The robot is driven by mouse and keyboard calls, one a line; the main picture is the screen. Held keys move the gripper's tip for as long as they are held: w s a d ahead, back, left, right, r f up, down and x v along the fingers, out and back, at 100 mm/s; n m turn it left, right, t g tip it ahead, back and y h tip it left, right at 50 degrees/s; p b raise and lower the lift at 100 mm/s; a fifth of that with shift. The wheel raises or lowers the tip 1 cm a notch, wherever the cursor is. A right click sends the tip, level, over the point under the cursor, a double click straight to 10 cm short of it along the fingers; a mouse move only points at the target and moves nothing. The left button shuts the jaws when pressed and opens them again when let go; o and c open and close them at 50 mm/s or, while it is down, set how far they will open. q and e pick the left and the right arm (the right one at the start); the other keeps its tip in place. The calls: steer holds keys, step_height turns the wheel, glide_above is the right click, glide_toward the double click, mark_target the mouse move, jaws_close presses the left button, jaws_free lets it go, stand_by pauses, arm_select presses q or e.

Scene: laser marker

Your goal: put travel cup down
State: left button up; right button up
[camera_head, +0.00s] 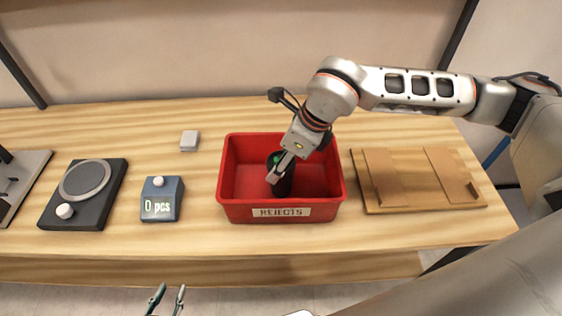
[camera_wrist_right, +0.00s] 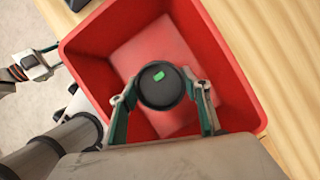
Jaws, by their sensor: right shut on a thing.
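The travel cup (camera_head: 284,184) is dark, with a black round lid (camera_wrist_right: 158,92) that bears a small green mark. It is upright inside the red bin (camera_head: 281,213) labelled REJECTS. My right gripper (camera_head: 281,169) reaches down into the bin and is shut on the cup. In the right wrist view its fingers (camera_wrist_right: 162,103) lie on either side of the cup. Whether the cup's base touches the bin floor is hidden. My left gripper (camera_head: 168,298) is low in the head view, in front of the table, with its fingers apart and empty.
A wooden board with raised blocks (camera_head: 411,185) lies right of the bin. To the left are a blue counter reading 0 pcs (camera_head: 161,203), a dark device with a round plate (camera_head: 86,208) and a small grey block (camera_head: 189,140). Table between bin and counter is bare.

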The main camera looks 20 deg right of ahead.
steer(key=shift+f, duration=0.15)
steer(key=o, duration=0.7)
steer(key=shift+o, duration=0.2)
steer(key=shift+r, duration=0.3)
steer(key=v, duration=1.1)
steer(key=shift+d+r, duration=0.15)
steer(key=shift+r, duration=0.1)
steer(key=shift+s, duration=0.2)
